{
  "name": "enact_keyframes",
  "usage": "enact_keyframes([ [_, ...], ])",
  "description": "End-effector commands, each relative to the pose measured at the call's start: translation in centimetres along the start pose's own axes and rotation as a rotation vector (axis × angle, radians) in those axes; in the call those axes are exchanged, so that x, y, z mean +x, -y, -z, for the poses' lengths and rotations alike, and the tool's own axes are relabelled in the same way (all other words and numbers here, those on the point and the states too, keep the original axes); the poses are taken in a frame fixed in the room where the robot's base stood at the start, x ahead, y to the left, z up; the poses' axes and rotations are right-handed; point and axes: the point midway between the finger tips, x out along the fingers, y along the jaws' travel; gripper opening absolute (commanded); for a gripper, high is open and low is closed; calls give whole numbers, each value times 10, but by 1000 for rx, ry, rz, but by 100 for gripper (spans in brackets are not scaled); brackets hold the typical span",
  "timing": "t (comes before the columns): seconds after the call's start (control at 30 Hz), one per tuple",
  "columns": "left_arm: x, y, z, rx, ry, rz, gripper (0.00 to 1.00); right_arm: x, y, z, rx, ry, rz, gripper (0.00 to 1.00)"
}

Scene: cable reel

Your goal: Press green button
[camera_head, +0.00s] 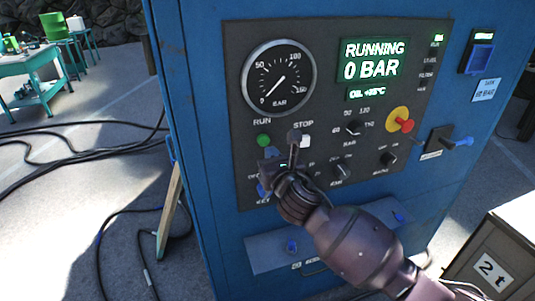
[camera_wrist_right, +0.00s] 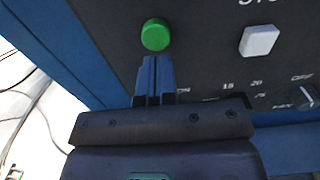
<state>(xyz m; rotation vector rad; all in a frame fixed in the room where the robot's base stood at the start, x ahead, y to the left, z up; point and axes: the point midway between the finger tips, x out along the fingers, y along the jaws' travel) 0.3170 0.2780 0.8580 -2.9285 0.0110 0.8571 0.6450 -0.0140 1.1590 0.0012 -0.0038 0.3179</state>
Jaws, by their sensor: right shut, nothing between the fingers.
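The green button (camera_head: 263,140) is a round cap below the RUN label on the dark panel of a blue cabinet. It also shows in the right wrist view (camera_wrist_right: 155,34). My right gripper (camera_wrist_right: 153,62) is shut and empty, with its fingertips just below the green button in that view. I cannot tell whether they touch it. In the head view my right gripper (camera_head: 268,157) is in front of the panel, below the button, and partly hides the controls there. The display (camera_head: 373,62) reads RUNNING, 0 BAR. My left gripper is out of view.
A white STOP button (camera_wrist_right: 258,40) is right of the green button. A pressure gauge (camera_head: 279,78) is above, and a red knob on yellow (camera_head: 400,120) is farther right. Cables (camera_head: 70,150) lie on the floor at left. A 2t crate (camera_head: 494,262) stands at lower right.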

Motion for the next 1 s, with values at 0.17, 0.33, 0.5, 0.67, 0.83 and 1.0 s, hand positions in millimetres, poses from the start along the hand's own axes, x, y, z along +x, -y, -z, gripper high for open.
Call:
enact_keyframes([
  [0.17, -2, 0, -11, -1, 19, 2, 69, -22, 2, 2, -1, -1, -2, 0],
  [0.33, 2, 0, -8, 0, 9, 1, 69, -53, 2, 3, -1, -3, -2, 0],
  [0.5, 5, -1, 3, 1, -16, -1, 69, -80, 2, 2, 0, -3, -3, 0],
  [0.67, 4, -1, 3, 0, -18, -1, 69, -95, 2, 2, -1, -3, -1, 0],
  [0.83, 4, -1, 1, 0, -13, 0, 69, -101, 2, 2, 0, -2, -2, 0],
  [1.0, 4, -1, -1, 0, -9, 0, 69, -101, 2, 2, 0, -3, -1, 0],
])
